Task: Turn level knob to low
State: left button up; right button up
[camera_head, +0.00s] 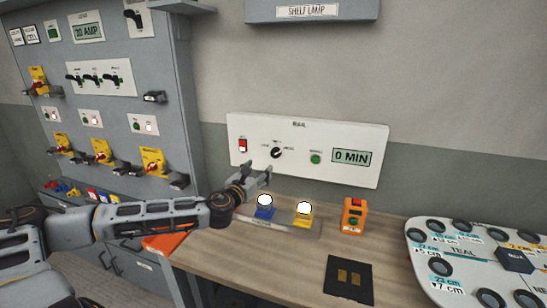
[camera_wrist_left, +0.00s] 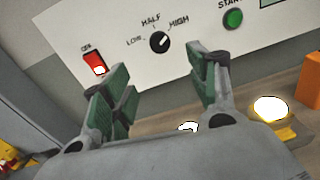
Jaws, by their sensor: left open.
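The level knob (camera_head: 276,152) is a round black dial on the white wall panel (camera_head: 345,135). In the left wrist view the knob (camera_wrist_left: 159,42) has LOW, HALF and HIGH printed around it, and its white pointer mark aims up and right, toward HIGH. My left gripper (camera_head: 257,173) is in front of the panel, below and a little left of the knob, apart from it. In the left wrist view the open green-padded fingers (camera_wrist_left: 157,68) stand on either side below the knob, with nothing between them. My right gripper is in neither view.
A red switch (camera_head: 242,145) is left of the knob, a green button (camera_head: 316,159) and a 0 MIN display (camera_head: 351,157) right. Below are blue (camera_head: 264,212) and yellow (camera_head: 303,220) bases with white tops, and an orange device (camera_head: 354,215). A grey cabinet (camera_head: 185,80) stands left.

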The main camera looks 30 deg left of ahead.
pick_arm(q)
jog(key=shift+w+a, duration=0.35)
jog(key=shift+w, duration=0.35)
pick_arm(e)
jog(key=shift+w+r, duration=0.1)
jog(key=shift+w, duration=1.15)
pick_arm(q)
jog(key=p, duration=0.1)
send_near(274, 155)
jog(key=shift+w, duration=1.8)
jog(key=shift+w+a, duration=0.25)
jog(key=shift+a, duration=0.05)
jog(key=shift+w+a+p, duration=0.1)
jog(key=shift+w+p, duration=0.05)
jog(key=shift+w, duration=0.6)
jog(key=shift+w+a+p, duration=0.15)
jog(key=shift+w, duration=0.6)
jog(key=shift+w+a, duration=0.15)
jog(key=shift+w, duration=0.85)
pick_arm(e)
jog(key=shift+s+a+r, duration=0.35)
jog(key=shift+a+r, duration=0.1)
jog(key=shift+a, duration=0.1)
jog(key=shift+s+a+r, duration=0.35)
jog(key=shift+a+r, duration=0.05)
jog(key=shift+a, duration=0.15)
